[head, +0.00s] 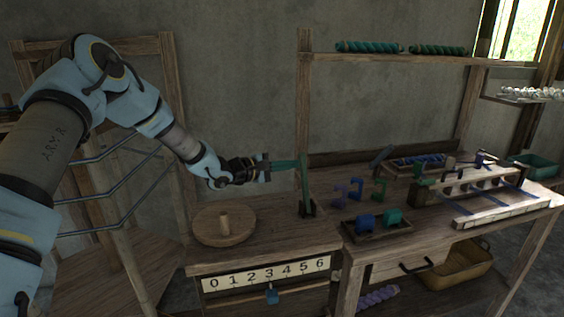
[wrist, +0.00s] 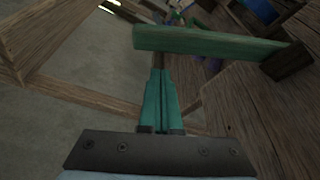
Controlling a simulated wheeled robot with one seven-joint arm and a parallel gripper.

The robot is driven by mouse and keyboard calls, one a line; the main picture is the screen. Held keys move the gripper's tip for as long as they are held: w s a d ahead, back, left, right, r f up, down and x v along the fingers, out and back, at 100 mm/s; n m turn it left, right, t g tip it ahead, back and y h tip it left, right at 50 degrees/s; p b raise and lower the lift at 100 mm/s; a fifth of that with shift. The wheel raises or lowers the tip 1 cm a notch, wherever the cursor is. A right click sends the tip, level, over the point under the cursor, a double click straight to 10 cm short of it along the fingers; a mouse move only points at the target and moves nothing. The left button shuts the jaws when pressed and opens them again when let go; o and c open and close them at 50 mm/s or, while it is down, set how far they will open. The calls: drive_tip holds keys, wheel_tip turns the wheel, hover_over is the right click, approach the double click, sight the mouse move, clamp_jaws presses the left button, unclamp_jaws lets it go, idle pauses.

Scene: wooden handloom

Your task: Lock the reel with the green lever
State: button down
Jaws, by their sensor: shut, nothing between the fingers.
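The green lever (head: 305,184) stands nearly upright on the bench top, with its foot in a small dark base. In the wrist view the lever (wrist: 212,42) crosses above the fingertips, with its dark base (wrist: 288,61) at the right. My gripper (head: 294,164) is shut and empty, its teal fingers pointing at the lever's upper part from the left. In the wrist view the shut fingers (wrist: 159,74) end right beside the lever; I cannot tell whether they touch it. A wooden frame with metal rods (head: 112,150), perhaps the reel, stands at the left, partly hidden by my arm.
A round wooden disc with a peg (head: 224,226) lies on the bench above a number strip (head: 266,274) with a blue slider (head: 272,296). Right of the lever stand purple and blue clips (head: 356,190) and a small tray (head: 356,232). A shelf (head: 390,59) holds yarn spools above.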

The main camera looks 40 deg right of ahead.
sight(301, 164)
drive_tip(key=shift+s+a+r+p, duration=0.15)
drive_tip(key=shift+s+a+r, duration=0.05)
drive_tip(key=shift+s, duration=0.25)
drive_tip(key=shift+s+a+r+p, duration=0.15)
drive_tip(key=shift+s+a+r, duration=0.05)
drive_tip(key=shift+s, duration=0.25)
drive_tip(key=shift+s+a+r+m+b, duration=0.15)
drive_tip(key=shift+s+r+m+b, duration=0.1)
drive_tip(key=shift+s+m+b, duration=0.05)
drive_tip(key=shift+s, duration=0.1)
drive_tip(key=shift+s+a+r+m+h+b, duration=0.15)
drive_tip(key=shift+s+a+m+h+b, duration=0.05)
drive_tip(key=shift+s+m+b, duration=0.25)
drive_tip(key=shift+s+a+r+m+h+b, duration=0.15)
drive_tip(key=shift+s+a+m+h+b, duration=0.05)
drive_tip(key=shift+s+m+b, duration=0.2)
drive_tip(key=s+a+m+h+b, duration=0.2)
drive_tip(key=s+a+m+b, duration=0.1)
drive_tip(key=s+m+b, duration=0.3)
drive_tip(key=shift+s+a+r+b, duration=0.2)
drive_tip(key=shift+s+a+b, duration=0.25)
drive_tip(key=shift+s, duration=0.4)
drive_tip(key=shift+s+d, duration=0.1)
